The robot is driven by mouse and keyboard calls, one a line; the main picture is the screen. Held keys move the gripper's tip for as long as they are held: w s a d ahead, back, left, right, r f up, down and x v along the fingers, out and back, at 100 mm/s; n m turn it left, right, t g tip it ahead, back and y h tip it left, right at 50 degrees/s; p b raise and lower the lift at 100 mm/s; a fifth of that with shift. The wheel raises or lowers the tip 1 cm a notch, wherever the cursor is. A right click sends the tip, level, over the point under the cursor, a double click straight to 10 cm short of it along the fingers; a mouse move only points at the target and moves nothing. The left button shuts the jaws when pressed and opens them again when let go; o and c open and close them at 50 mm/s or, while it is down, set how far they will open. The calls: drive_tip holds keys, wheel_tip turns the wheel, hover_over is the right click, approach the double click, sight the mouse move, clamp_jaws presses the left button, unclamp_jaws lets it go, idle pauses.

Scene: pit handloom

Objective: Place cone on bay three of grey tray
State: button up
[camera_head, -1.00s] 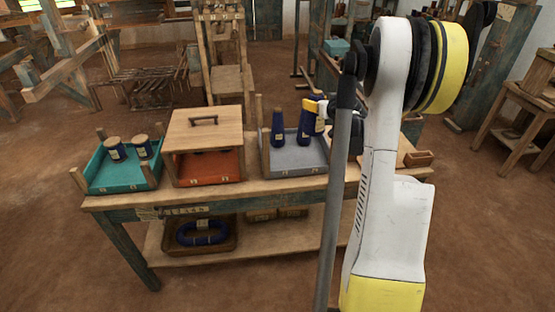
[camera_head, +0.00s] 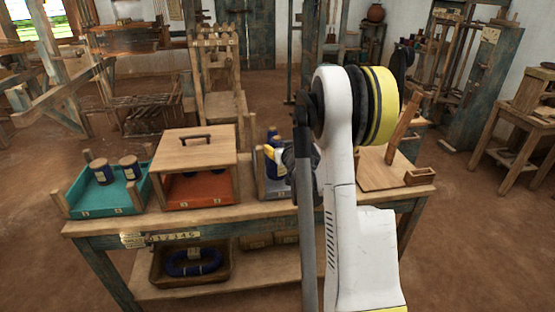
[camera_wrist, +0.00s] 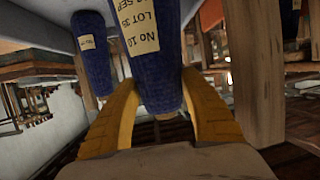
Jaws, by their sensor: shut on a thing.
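In the wrist view my gripper (camera_wrist: 160,115) has its two yellow fingers shut on a dark blue cone (camera_wrist: 148,60) with a cream paper label. A second blue cone (camera_wrist: 90,50) stands a little apart, behind and left of it. In the head view the grey tray (camera_head: 275,191) is on the bench, mostly hidden behind my arm. My gripper (camera_head: 280,153) is at this tray, with blue yarn showing beside it. Whether the held cone touches the tray floor I cannot tell, and the bay marks are hidden.
A teal tray (camera_head: 94,205) with two blue cones stands at the bench's left. Next to it is an orange tray (camera_head: 205,192) under a wooden lid (camera_head: 196,155) with a handle. A wooden board (camera_head: 378,178) and small wooden box (camera_head: 419,177) lie right. A lower shelf holds a basket.

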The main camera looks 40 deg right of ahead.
sight(273, 172)
wheel_tip(273, 172, down, 4)
drive_tip(key=shift+r+b, duration=0.15)
drive_tip(key=shift+b, duration=0.65)
drive_tip(key=shift+r, duration=0.15)
drive_tip(key=o, duration=1.4)
drive_tip(key=shift+c, duration=0.2)
